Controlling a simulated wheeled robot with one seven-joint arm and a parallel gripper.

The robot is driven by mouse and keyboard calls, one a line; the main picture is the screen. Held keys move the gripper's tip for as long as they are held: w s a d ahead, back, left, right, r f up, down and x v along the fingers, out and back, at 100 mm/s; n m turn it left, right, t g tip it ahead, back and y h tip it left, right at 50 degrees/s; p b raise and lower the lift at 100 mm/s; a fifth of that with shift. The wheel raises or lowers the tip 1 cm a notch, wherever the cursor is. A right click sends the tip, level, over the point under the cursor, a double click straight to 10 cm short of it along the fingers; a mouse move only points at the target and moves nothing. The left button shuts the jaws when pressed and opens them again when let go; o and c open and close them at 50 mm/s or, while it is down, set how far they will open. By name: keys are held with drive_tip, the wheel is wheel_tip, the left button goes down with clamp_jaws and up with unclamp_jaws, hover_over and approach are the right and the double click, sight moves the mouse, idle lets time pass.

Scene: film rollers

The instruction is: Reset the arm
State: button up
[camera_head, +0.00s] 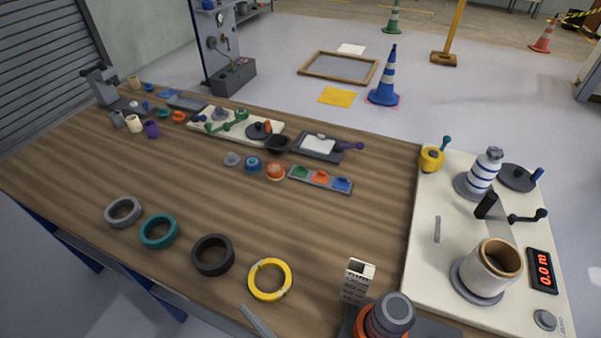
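My arm and gripper do not clearly show in the head view. The wooden workbench (200,210) fills the middle. Along its near side lie several rings: a grey ring (107,214), a teal ring (143,233), a black ring (196,262) and a yellow ring (253,282). On the cream board (425,230) at the right stand a blue-and-white striped roller (481,174), a cream roller with a brown rim (491,272) and a dark crank (522,217).
A grey-and-orange round piece (391,314) stands at the near edge beside a small card (357,281). A strip with coloured parts (320,180) and small pieces sit farther back. A blue cone (385,80) stands on the floor. The bench centre-right is clear.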

drive_tip(key=s+d+r+m+t+h, duration=0.2)
drive_tip(key=s+d+h, duration=0.1)
drive_tip(key=d, duration=0.8)
drive_tip(key=s+d+r+m+t+h, duration=0.2)
drive_tip(key=s+d+r+m+t, duration=0.1)
drive_tip(key=d, duration=0.8)
drive_tip(key=s+d+m+g+h, duration=0.1)
drive_tip(key=s+d+m+h, duration=0.2)
drive_tip(key=s+d+h, duration=0.3)
drive_tip(key=s+d, duration=0.3)
drive_tip(key=d, duration=0.2)
drive_tip(key=shift+m, duration=0.4)
